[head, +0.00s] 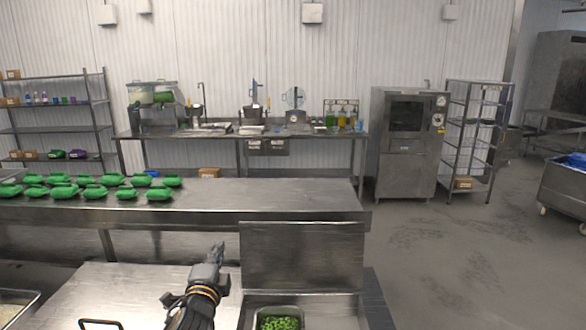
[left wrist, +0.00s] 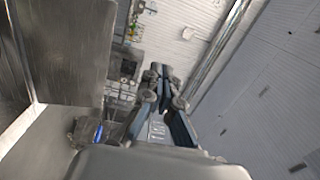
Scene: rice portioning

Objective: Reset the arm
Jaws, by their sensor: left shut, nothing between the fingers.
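My left gripper (head: 217,252) is raised over the near steel counter (head: 130,280) in the head view, at the lower middle. Its fingers point up and away from me. In the left wrist view its fingers (left wrist: 160,72) are closed together with nothing between them. It touches no object that I can see. My right gripper does not show in either view.
A steel pan of green pieces (head: 280,322) sits right of my left arm, in front of an upright steel panel (head: 302,256). Several green containers (head: 95,191) stand on the long steel table (head: 250,195). Open floor (head: 450,270) lies right.

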